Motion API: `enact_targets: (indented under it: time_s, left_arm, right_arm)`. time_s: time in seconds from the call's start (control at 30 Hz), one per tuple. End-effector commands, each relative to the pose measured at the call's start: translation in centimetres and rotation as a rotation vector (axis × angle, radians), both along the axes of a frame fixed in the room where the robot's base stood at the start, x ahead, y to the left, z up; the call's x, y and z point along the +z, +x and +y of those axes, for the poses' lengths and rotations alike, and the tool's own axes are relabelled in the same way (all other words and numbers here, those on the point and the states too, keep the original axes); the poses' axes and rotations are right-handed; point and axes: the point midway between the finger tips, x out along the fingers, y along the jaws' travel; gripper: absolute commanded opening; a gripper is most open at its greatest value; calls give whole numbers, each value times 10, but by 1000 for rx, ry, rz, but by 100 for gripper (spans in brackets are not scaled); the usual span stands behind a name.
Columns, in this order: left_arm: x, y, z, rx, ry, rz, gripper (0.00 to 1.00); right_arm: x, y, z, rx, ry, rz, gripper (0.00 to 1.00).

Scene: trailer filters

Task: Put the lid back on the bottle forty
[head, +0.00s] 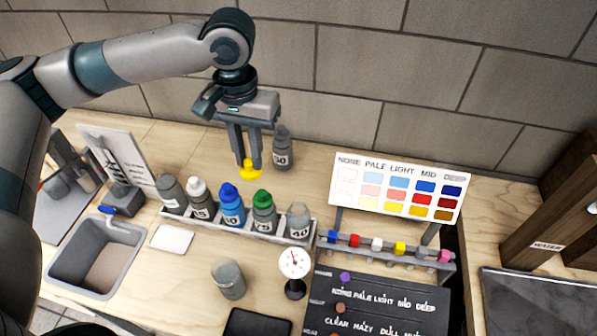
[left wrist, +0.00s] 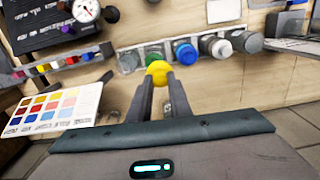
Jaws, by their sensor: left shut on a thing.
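My left gripper (head: 248,160) is shut on a small yellow lid (head: 251,169), held in the air above and behind the bottle rack. The lid also shows between the fingertips in the left wrist view (left wrist: 158,69). The grey bottle forty (head: 298,222) stands upright at the right end of the rack, with no coloured lid on it. It lies in front and to the right of the gripper, apart from the lid. In the left wrist view, bottle forty (left wrist: 128,62) is at the left end of the row. My right gripper is not in view.
The rack (head: 235,228) also holds a green-capped bottle (head: 264,212), a blue-capped bottle (head: 232,205), and white- and grey-topped bottles. Another grey bottle (head: 281,152) stands behind. A dial gauge (head: 294,265) and a grey cup (head: 229,280) stand in front. A colour chart (head: 397,188) is right.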

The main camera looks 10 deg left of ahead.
Motion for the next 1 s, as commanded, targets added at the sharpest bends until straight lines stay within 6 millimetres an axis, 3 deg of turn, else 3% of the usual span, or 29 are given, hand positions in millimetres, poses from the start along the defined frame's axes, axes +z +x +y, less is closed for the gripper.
enact_targets:
  time_s: [0.27,1.0]
  left_arm:
    - [0,4,-10,-250,2,2,0]
    - [-17,12,-52,-1314,4,3,0]
  right_arm:
    - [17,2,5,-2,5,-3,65]
    - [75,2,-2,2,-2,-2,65]
